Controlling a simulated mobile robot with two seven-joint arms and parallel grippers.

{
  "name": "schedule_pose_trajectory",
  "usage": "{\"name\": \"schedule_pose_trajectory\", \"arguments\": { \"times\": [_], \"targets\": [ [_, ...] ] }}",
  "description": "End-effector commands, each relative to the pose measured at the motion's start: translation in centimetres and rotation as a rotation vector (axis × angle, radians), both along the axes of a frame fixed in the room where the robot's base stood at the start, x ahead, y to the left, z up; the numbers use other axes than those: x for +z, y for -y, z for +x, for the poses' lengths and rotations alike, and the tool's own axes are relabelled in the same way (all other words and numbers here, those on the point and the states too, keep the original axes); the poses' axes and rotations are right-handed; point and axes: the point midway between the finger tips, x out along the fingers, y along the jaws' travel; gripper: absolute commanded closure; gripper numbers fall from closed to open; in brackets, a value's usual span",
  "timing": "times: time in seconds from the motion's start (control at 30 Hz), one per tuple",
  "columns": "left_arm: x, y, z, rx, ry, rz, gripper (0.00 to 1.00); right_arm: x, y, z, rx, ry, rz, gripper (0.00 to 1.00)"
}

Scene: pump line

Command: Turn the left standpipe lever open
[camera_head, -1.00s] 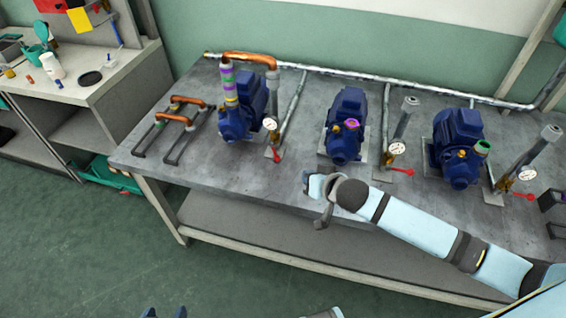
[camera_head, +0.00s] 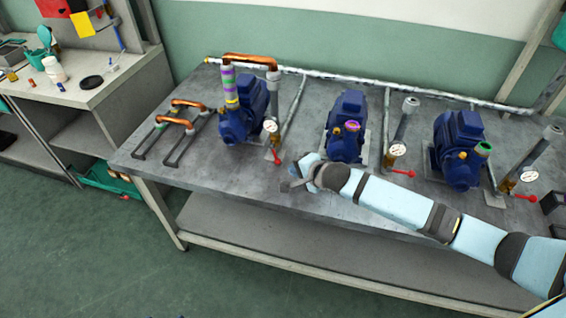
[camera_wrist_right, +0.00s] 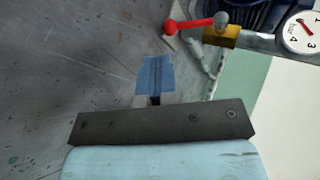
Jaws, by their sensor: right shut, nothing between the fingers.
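The left standpipe (camera_head: 273,88) stands beside the left blue pump, with a copper pipe joined to its top. Its red lever (camera_head: 277,158) sticks out low at the front, below a brass valve and a gauge (camera_head: 270,126). In the right wrist view the red lever (camera_wrist_right: 190,25) ends in a ball and points left from the brass valve (camera_wrist_right: 220,37). My right gripper (camera_head: 303,160) is just right of the lever in the head view. Its blue fingers (camera_wrist_right: 155,72) are shut and empty, apart from the lever. My left gripper is not in view.
The middle pump (camera_head: 346,130) is close behind my right arm. A second red lever (camera_head: 402,173) and a third (camera_head: 526,197) stand further right. Copper pipes on racks (camera_head: 175,122) lie at the left. The bench top (camera_head: 225,178) is bare at front left.

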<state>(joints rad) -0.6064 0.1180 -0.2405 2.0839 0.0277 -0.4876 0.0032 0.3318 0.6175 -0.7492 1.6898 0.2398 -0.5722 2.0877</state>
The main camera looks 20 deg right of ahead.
Motion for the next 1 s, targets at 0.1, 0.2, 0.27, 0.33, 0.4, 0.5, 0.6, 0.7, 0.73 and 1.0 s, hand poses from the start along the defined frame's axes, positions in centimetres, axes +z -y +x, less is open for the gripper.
{"name": "schedule_pose_trajectory", "arguments": {
  "times": [0.1, 0.2, 0.27, 0.33, 0.4, 0.5, 0.6, 0.7, 0.73, 1.0],
  "targets": [
    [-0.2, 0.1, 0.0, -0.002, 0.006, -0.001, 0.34, -1.3, -0.8, 2.1, 0.0, 0.003, -0.001, 1.0],
    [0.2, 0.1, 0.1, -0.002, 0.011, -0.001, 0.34, -1.1, -1.4, 3.4, 0.002, 0.003, -0.002, 1.0],
    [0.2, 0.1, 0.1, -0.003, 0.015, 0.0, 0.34, -1.2, -1.7, 4.0, 0.0, 0.003, -0.001, 1.0],
    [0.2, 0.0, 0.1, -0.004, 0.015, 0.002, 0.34, -1.2, -2.0, 4.5, 0.002, 0.003, -0.002, 1.0],
    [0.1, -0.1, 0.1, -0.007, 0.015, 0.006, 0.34, -1.2, -2.1, 4.9, 0.001, 0.001, 0.0, 1.0],
    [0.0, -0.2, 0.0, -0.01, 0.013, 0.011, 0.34, -1.2, -2.3, 5.2, 0.002, 0.001, -0.001, 1.0],
    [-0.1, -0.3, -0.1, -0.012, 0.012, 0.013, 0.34, -1.2, -2.3, 5.2, 0.001, 0.001, 0.0, 1.0],
    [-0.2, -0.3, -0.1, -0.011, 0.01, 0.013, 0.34, -1.2, -2.3, 5.2, 0.001, 0.001, 0.0, 1.0],
    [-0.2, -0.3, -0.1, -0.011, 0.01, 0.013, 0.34, -1.2, -2.3, 5.2, 0.001, 0.0, 0.0, 1.0],
    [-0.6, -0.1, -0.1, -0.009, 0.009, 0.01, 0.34, -1.8, -2.7, 5.2, 0.002, 0.026, 0.049, 1.0]
  ]
}}
